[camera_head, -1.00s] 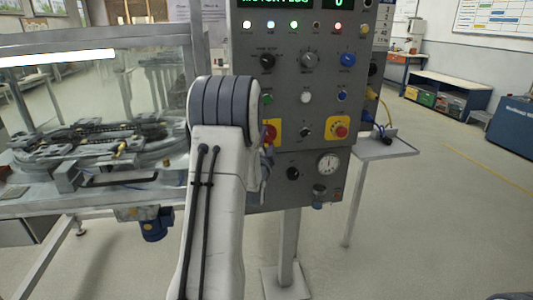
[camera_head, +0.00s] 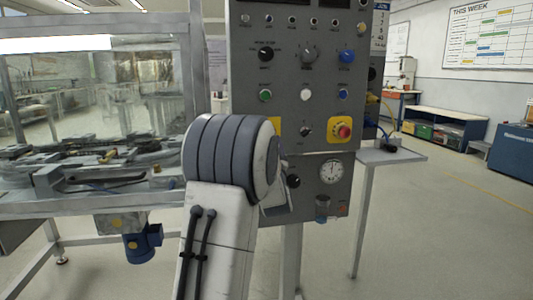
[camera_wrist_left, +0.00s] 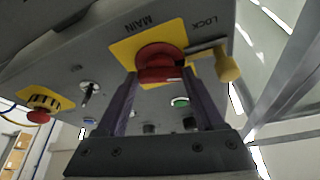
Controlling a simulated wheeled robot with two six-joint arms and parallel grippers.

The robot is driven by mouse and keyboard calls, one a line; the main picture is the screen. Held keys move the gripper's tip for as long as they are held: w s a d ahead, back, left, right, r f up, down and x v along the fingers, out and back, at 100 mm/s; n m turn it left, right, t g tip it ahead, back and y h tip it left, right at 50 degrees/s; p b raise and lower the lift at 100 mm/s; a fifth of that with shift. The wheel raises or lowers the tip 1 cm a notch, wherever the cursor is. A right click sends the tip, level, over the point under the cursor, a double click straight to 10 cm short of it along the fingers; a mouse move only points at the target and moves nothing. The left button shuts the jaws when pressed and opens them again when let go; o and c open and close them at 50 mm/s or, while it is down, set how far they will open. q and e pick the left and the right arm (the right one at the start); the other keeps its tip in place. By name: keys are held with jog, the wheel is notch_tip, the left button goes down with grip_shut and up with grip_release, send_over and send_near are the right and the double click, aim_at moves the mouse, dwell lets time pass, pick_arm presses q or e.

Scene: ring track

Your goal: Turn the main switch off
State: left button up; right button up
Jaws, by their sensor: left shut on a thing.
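The main switch is a red knob (camera_wrist_left: 160,62) on a yellow plate (camera_wrist_left: 128,50) marked MAIN in the left wrist view. My left gripper (camera_wrist_left: 162,80) has its two fingers on either side of this knob and is shut on it. In the head view a sliver of the yellow plate (camera_head: 274,125) shows beside my left arm. The arm hides the knob and the gripper there. The row of indicator lamps (camera_head: 291,20) on the grey panel (camera_head: 325,75) is dark. My right gripper is in neither view.
A yellow lock piece (camera_wrist_left: 228,66) hangs beside the knob, near the LOCK marking. A red emergency button (camera_head: 344,131), a gauge (camera_head: 331,171) and several knobs share the panel. A glass-walled track machine (camera_head: 90,150) stands left. The floor to the right is clear.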

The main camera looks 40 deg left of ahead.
pick_arm(q)
jog(key=shift+w+d+f+n+g+y+b, duration=0.1)
jog(key=shift+n+g+y+b, duration=0.45)
jog(key=shift+n, duration=0.6)
jog(key=shift+w+d+n+g+y+b, duration=0.1)
jog(key=shift+n+g+y+b, duration=0.4)
jog(key=shift+n, duration=0.95)
jog(key=o, duration=1.4)
jog(key=shift+a, duration=0.1)
jog(key=v, duration=1)
jog(key=shift+s, duration=0.2)
